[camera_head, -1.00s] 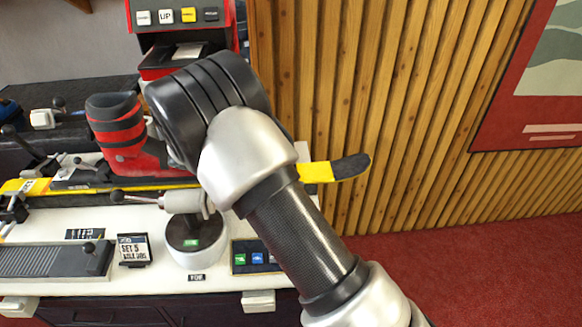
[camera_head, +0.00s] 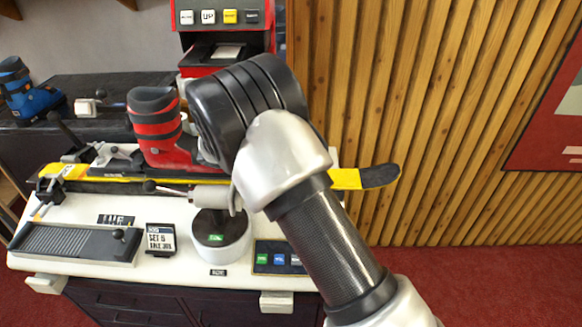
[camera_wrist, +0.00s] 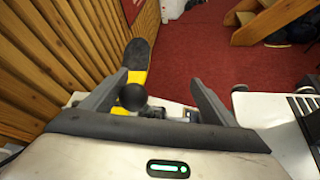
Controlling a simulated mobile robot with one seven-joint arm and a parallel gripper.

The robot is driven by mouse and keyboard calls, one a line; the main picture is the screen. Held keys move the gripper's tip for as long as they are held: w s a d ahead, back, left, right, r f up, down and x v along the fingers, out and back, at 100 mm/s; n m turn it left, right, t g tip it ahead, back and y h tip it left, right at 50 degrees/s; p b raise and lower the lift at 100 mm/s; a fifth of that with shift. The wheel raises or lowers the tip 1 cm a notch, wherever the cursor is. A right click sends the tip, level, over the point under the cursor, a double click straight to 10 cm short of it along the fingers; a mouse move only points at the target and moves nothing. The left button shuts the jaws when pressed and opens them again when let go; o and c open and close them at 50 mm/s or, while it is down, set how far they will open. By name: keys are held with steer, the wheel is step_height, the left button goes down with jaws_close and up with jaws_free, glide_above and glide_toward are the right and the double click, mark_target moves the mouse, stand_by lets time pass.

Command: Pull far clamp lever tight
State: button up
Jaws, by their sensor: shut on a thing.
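In the wrist view, the two grey fingers of my gripper (camera_wrist: 158,82) stand apart on either side of a black ball knob (camera_wrist: 132,97), which appears to belong to the far clamp lever. The knob sits close to the left finger, and the contact itself is not clear. The rest of the lever and its clamp are hidden below the gripper body. In the head view, my arm hides the gripper and that clamp. A yellow ski (camera_head: 346,179) with a dark tip lies along the bench and shows beyond the fingers in the wrist view (camera_wrist: 137,55).
A red and black boot (camera_head: 158,125) stands on the ski. A ball-ended lever (camera_head: 150,186) shows left of my arm, above a round white pedestal (camera_head: 220,248). A sign (camera_head: 160,240) and a ridged tray (camera_head: 75,243) lie on the white bench. A slatted wall is close behind.

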steer(key=v, duration=1.7)
steer(key=shift+s+a, duration=0.1)
steer(key=shift+s, duration=0.1)
steer(key=c, duration=0.4)
steer(key=s+d+r+m+g+y+p, duration=0.1)
steer(key=s+d+r+m+y, duration=0.25)
steer(key=d+r, duration=0.4)
steer(key=s+d+r+m+g+y+p, duration=0.1)
steer(key=s+d+r+m+y+p, duration=0.25)
steer(key=d, duration=0.65)
steer(key=shift+s+d+r+m+t+y+p, duration=0.25)
steer(key=shift+s+d+r+m+t+y, duration=0.6)
steer(key=shift+s+d+m, duration=1.2)
steer(key=shift+s+d+r+m+t+y+p, duration=0.2)
steer(key=shift+s+d+r+m+t+y, duration=0.7)
steer(key=shift+s, duration=2.3)
steer(key=shift+s+d+r+m+t+y+p, duration=0.35)
steer(key=shift+s+d+m+t+y, duration=0.55)
steer(key=shift+s+m, duration=1.45)
steer(key=shift+s+r+n, duration=0.1)
steer(key=shift+s+n, duration=0.15)
steer(key=shift+n, duration=0.05)
